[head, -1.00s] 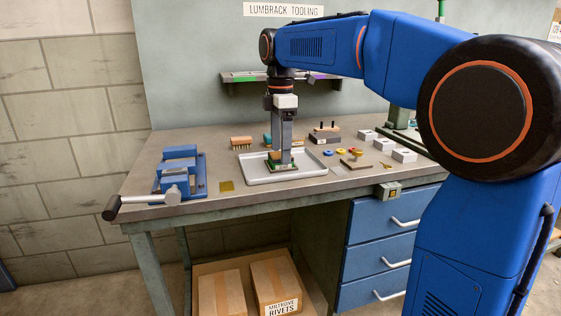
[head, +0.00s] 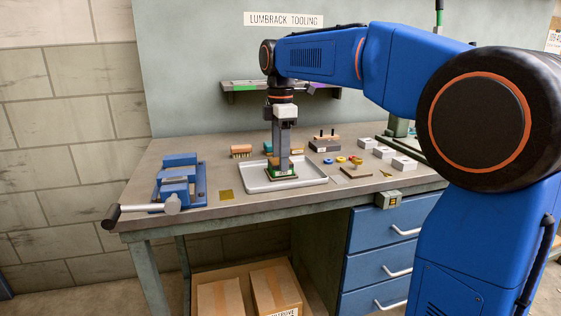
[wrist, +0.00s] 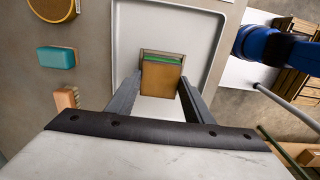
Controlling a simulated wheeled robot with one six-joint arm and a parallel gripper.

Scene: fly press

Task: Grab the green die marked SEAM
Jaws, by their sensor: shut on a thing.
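The die (head: 281,174) is in the head view over the grey metal tray (head: 256,186) on the bench. It has a green lower part with a small pale label too small to read, and a brown block on top. In the wrist view the die (wrist: 162,76) shows its brown face with a green strip along the far edge. My gripper (head: 283,163) points straight down and is shut on the die. Its two fingers (wrist: 158,90) flank the brown block in the wrist view. I cannot tell whether the die touches the tray floor.
A blue vise (head: 180,183) with a long handle stands left of the tray. A brush (head: 241,152), a teal block (wrist: 56,57) and a dark block with pegs (head: 325,143) lie behind.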

